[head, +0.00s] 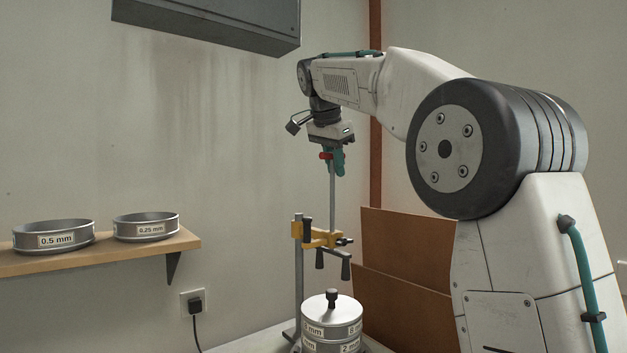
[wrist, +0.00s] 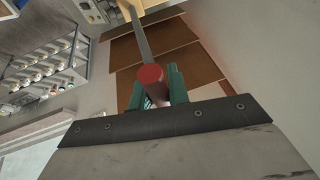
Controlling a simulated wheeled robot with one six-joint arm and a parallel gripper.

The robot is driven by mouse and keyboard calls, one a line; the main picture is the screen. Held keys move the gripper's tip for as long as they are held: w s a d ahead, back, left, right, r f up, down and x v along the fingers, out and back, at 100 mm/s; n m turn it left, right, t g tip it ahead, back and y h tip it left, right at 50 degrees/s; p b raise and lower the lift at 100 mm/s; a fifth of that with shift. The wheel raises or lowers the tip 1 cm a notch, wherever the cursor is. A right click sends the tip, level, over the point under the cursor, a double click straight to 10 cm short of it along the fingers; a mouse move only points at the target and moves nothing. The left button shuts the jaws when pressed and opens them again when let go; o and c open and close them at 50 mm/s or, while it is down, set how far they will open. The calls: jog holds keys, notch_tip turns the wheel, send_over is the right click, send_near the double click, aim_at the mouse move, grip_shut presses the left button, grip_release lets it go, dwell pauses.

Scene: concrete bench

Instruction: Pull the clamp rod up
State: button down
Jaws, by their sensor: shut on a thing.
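The clamp rod (head: 332,200) is a thin grey upright rod with a red top. Its lower end runs into the yellow clamp arm (head: 322,237) on the stand above the sieve stack. My gripper (head: 333,163) is at the rod's top, its green fingers shut on it just by the red end. In the wrist view the red rod top (wrist: 151,76) sits between the green fingers of my gripper (wrist: 160,88), and the grey rod runs away toward the yellow clamp arm (wrist: 137,6).
The sieve stack (head: 332,318) with a black knob on its lid stands below the clamp. Two loose sieves, 0.5 mm (head: 54,238) and 0.25 mm (head: 146,228), sit on a wooden shelf (head: 100,256) at left. A grey cabinet (head: 215,22) hangs above. Brown boards (head: 405,240) lean behind.

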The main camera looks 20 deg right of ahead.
jog(key=c, duration=1.4)
grip_release()
jog(key=shift+o, duration=0.2)
jog(key=shift+r, duration=0.1)
jog(key=v, duration=0.7)
jog(key=shift+a+r, duration=0.2)
jog(key=shift+r, duration=0.05)
